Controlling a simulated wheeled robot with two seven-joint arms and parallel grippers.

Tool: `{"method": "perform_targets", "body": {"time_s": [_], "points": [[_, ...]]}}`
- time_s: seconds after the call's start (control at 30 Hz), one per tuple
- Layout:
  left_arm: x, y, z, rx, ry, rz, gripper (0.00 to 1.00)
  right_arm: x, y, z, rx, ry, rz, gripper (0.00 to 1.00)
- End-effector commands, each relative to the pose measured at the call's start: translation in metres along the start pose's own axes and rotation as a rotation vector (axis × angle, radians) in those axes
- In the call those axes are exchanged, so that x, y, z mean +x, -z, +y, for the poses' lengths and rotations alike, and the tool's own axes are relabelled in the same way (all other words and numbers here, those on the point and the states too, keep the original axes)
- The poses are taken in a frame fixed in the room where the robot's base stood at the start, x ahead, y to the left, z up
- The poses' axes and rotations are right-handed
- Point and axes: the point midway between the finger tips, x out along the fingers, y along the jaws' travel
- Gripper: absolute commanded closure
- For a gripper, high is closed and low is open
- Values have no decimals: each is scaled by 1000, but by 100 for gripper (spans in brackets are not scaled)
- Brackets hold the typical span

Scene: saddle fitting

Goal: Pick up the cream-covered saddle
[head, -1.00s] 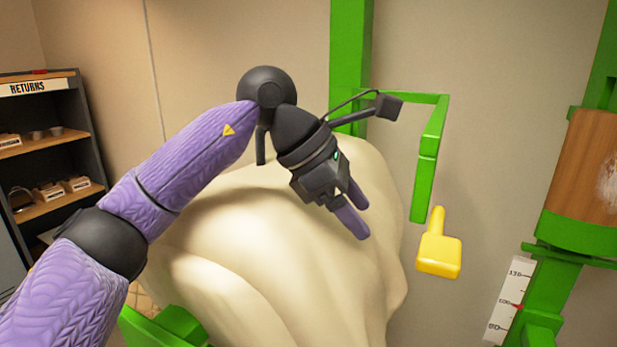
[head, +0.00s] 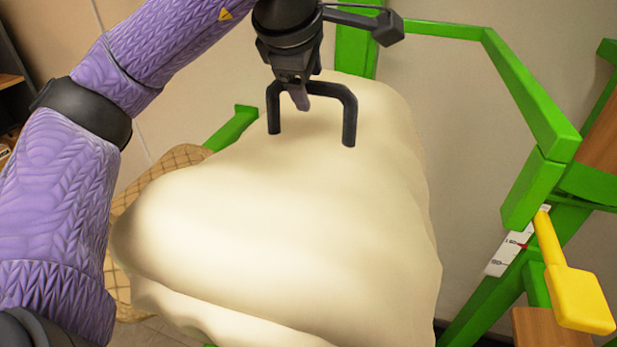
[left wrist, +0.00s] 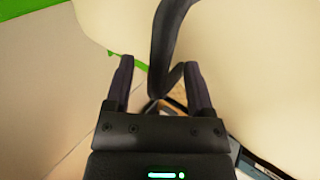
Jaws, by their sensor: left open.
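The cream-covered saddle (head: 290,225) fills the middle of the head view, a large smooth form in front of a green frame. A black U-shaped handle (head: 348,115) stands up from its top. My left gripper (head: 302,98) points down at the handle's crossbar, one purple finger in front of it and the other largely hidden. In the left wrist view, the open fingers (left wrist: 158,85) stand either side of the dark handle bar (left wrist: 165,45), with visible gaps; I see no grip. Cream cover (left wrist: 245,60) shows around them. My right gripper is not in view.
A green frame (head: 545,110) with a bent arm stands at the back and right. A yellow paddle-shaped piece (head: 580,297) hangs by it at lower right. A quilted tan thing (head: 175,170) is behind the saddle at left. A white scale strip (head: 507,258) is at right.

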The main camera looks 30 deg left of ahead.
Motion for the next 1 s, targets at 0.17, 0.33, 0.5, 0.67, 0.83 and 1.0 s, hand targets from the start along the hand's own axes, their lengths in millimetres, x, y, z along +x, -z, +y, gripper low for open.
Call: {"method": "perform_targets", "body": {"time_s": [0.17,0.33,0.5,0.67,0.83,1.0], "points": [[19,0,1,-2,0,0,31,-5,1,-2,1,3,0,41],[19,0,1,-2,-1,-1,31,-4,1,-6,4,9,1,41],[19,0,1,-1,-1,-1,67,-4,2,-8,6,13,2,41],[19,0,1,-1,-1,-2,100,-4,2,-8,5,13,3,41],[19,0,1,-1,-1,-2,100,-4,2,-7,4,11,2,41],[19,0,1,-1,-1,-2,100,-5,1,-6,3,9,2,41]]}}
